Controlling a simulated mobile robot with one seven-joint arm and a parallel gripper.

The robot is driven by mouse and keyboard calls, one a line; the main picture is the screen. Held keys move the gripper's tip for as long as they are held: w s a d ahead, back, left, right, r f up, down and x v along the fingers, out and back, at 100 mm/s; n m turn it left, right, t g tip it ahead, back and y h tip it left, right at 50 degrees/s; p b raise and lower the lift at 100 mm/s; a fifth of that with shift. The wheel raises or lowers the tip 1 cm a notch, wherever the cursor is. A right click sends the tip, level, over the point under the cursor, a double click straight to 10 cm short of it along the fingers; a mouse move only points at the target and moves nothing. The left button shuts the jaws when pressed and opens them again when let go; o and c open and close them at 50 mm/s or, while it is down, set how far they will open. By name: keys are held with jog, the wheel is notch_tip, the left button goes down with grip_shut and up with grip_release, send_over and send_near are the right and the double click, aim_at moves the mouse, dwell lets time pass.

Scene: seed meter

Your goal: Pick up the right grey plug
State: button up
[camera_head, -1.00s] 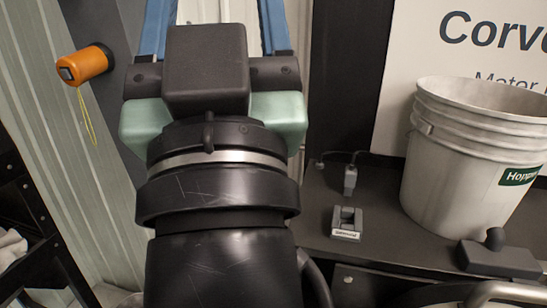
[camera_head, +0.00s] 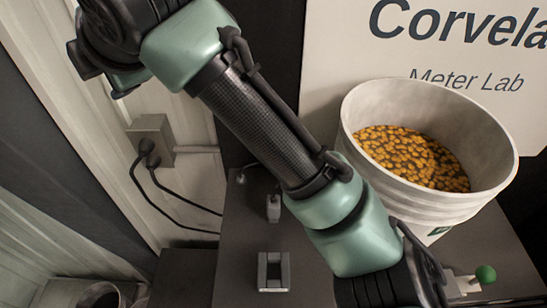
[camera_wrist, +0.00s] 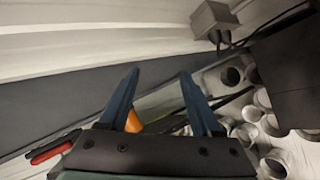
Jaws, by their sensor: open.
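A small grey plug-like piece (camera_head: 273,207) stands on the dark bench, left of the bucket, with a thin cable behind it. Two dark plugs (camera_head: 151,154) sit in a grey outlet box (camera_head: 150,130) on the pale wall, with black cords hanging from them. I cannot tell which one is the right grey plug. The outlet box also shows at the top right of the wrist view (camera_wrist: 213,18). My gripper (camera_wrist: 159,74) is open in the wrist view, its two blue fingers apart and away from the box. The head view does not show the fingers.
A white bucket (camera_head: 365,125) of orange seeds stands on the bench (camera_head: 240,235) at right. A grey holder (camera_head: 273,272) sits nearer. My arm crosses the head view. In the wrist view, an orange-ended thing (camera_wrist: 133,122) shows beyond the fingers, with a red-handled tool (camera_wrist: 52,150) at left.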

jog(key=s+d+f+n+g+h, duration=0.1)
jog(key=d+f+n+g+h, duration=0.4)
jog(key=d+f, duration=0.3)
jog(key=n+g+h, duration=0.3)
jog(key=n, duration=0.1)
send_over(274, 203)
notch_tip(274, 203, down, 4)
notch_tip(274, 203, down, 7)
jog(key=shift+s+a+r+p, duration=0.1)
jog(key=shift+p, duration=1.05)
jog(key=shift+f+p, duration=1.35)
jog(key=shift+f, duration=1.4)
grip_shut()
